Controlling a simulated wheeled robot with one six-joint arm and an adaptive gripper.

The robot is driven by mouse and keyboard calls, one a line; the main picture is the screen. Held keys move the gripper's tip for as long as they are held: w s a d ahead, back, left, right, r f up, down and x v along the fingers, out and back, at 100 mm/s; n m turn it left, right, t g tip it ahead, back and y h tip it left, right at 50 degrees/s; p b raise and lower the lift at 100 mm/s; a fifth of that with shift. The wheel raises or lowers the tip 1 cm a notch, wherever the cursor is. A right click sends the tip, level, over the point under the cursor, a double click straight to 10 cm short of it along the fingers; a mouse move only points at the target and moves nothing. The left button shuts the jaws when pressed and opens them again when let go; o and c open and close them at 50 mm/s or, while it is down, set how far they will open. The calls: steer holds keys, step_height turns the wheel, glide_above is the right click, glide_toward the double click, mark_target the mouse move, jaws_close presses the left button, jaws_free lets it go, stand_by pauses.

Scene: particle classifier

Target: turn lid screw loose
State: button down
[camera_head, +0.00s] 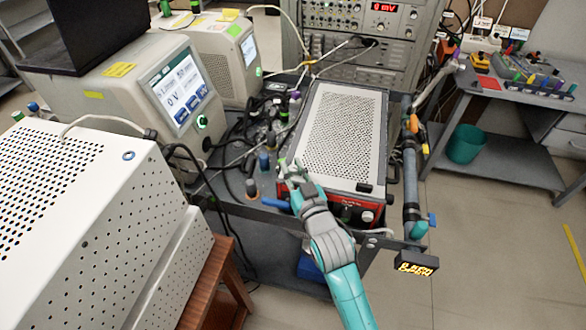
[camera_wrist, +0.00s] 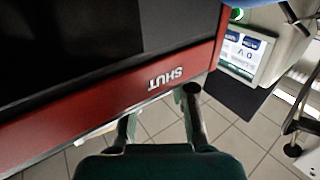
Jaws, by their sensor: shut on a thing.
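A box with a perforated light grey lid (camera_head: 340,128) and a red front (camera_head: 333,205) stands on the grey bench. My gripper (camera_head: 290,168) is at the box's front left corner, its fingers at the lid's edge. In the wrist view, my gripper (camera_wrist: 160,105) has its fingers spread to a narrow gap beside the red panel (camera_wrist: 100,105), which reads "SHUT" upside down. The jaws are shut on the lid screw at this corner. The screw is mostly hidden by the fingers, so its turn and height cannot be told.
Cables and small bottles crowd the bench left of the box. A beige instrument with a screen (camera_head: 182,90) stands further left. A pipe (camera_head: 409,170) with a blue handle runs along the right side. A white perforated cabinet (camera_head: 75,220) fills the near left. Open floor lies right.

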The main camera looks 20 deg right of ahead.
stand_by(0.4)
steer(key=c, duration=0.9)
jaws_free()
steer(key=shift+c, duration=0.2)
steer(key=s, duration=1.2)
steer(key=shift+a, duration=0.15)
